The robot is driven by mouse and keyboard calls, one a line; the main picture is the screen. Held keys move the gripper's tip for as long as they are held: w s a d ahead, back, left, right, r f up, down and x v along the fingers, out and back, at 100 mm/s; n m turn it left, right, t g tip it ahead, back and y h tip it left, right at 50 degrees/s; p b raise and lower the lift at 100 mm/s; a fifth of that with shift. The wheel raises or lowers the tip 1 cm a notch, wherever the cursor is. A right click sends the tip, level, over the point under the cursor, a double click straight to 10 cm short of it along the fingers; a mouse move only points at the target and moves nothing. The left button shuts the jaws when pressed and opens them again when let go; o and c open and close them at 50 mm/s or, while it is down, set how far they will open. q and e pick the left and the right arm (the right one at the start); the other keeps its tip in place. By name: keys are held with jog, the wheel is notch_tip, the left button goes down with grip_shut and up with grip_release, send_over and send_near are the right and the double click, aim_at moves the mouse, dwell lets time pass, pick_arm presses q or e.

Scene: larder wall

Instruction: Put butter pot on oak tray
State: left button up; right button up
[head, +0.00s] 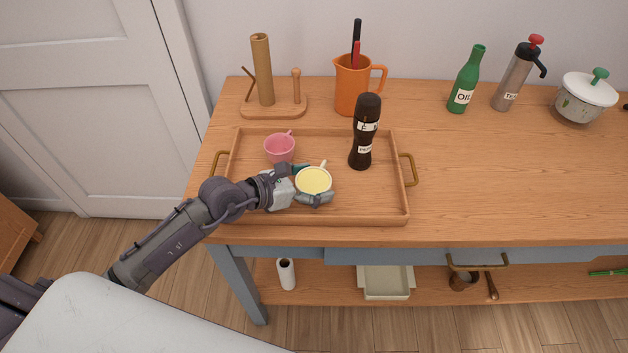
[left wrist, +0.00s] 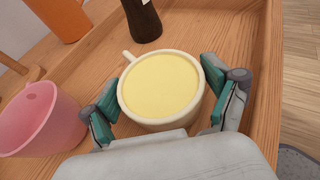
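The butter pot (head: 314,184) is a cream cup with a small handle and a pale yellow filling. It stands upright in the front middle of the oak tray (head: 250,217), and its yellow top fills the middle of the left wrist view (left wrist: 162,85). My left gripper (head: 308,184) is low over the tray with one finger on each side of the pot. In the left wrist view the fingers (left wrist: 165,108) are spread, with a gap showing beside the right finger. The pot's base is partly hidden. My right gripper is not in view.
On the tray, a pink cup (head: 280,149) stands behind my left gripper and a dark pepper mill (head: 362,140) stands at the right. An orange jug (head: 352,88) and a wooden paper-roll stand (head: 264,75) are behind. The tray's front right is bare.

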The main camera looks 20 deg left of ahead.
pick_arm(q)
jog(key=shift+o, duration=0.3)
jog(key=shift+r, duration=0.2)
jog(key=b+v, duration=0.2)
jog(key=v, duration=0.8)
jog(key=shift+s+a, duration=0.25)
jog(key=shift+s+a+r, duration=0.35)
jog(key=shift+s+r, duration=0.05)
jog(key=shift+s, duration=0.05)
